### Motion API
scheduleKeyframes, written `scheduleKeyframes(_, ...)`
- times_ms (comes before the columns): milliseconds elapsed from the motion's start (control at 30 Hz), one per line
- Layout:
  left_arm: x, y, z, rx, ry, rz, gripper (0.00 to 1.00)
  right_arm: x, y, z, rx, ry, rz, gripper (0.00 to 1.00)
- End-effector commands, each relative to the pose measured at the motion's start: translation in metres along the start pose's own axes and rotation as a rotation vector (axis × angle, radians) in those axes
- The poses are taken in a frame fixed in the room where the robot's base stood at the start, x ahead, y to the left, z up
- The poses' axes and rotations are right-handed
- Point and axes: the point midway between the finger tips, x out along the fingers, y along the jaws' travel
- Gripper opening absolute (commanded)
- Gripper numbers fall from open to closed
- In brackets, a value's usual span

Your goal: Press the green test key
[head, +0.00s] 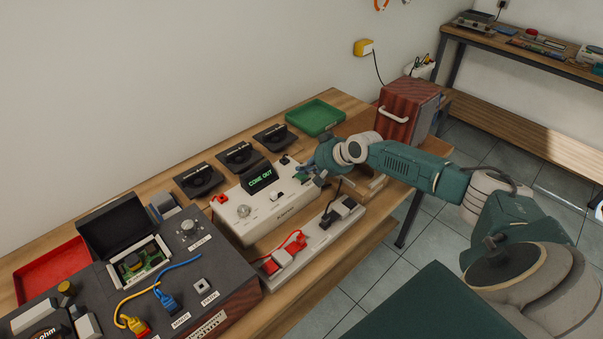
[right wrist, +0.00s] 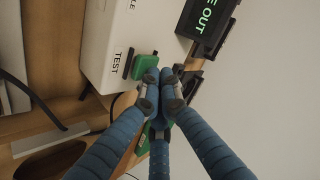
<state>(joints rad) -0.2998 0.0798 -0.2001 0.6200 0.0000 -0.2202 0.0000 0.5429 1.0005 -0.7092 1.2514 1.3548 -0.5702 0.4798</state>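The white tester box (head: 280,207) stands on the wooden bench, its dark display (head: 262,178) lit with green text reading "COME OUT". In the right wrist view the green test key (right wrist: 145,66) sits on the box's white face beside the printed word TEST. My right gripper (head: 314,170) is at the right end of the box. In the right wrist view its blue fingers (right wrist: 169,76) are drawn together with nothing seen between them. The fingertips are right beside the key and overlap its edge; I cannot tell whether they touch it. My left gripper is not in view.
A power strip (head: 325,229) with red and black plugs lies in front of the box. Black stands (head: 236,156) line the back, with a green tray (head: 315,117) beyond. A dark console (head: 200,235) with cables stands left. A reddish wooden cabinet (head: 408,108) is at right.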

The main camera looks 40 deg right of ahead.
Motion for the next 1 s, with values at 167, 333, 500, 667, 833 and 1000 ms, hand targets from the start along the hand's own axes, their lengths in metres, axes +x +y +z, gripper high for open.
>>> scheduleKeyframes(167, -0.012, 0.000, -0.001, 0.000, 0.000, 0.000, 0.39, -0.009, -0.007, -0.006, 0.000, 0.000, 0.000, 0.00)
scheduleKeyframes(333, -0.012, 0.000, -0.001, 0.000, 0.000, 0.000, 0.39, -0.009, -0.006, -0.006, 0.000, 0.000, 0.000, 0.00)
scheduleKeyframes(500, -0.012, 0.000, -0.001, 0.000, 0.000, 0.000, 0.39, -0.009, -0.007, -0.006, 0.000, 0.000, -0.001, 0.00)
scheduleKeyframes(667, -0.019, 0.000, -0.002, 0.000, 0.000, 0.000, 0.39, -0.014, -0.011, -0.011, 0.000, 0.001, -0.001, 0.00)
scheduleKeyframes(833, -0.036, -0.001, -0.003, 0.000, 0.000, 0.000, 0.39, -0.027, -0.020, -0.019, 0.001, 0.001, -0.001, 0.00)
scheduleKeyframes(1000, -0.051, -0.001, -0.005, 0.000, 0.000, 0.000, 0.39, -0.039, -0.028, -0.028, 0.001, 0.000, -0.001, 0.00)
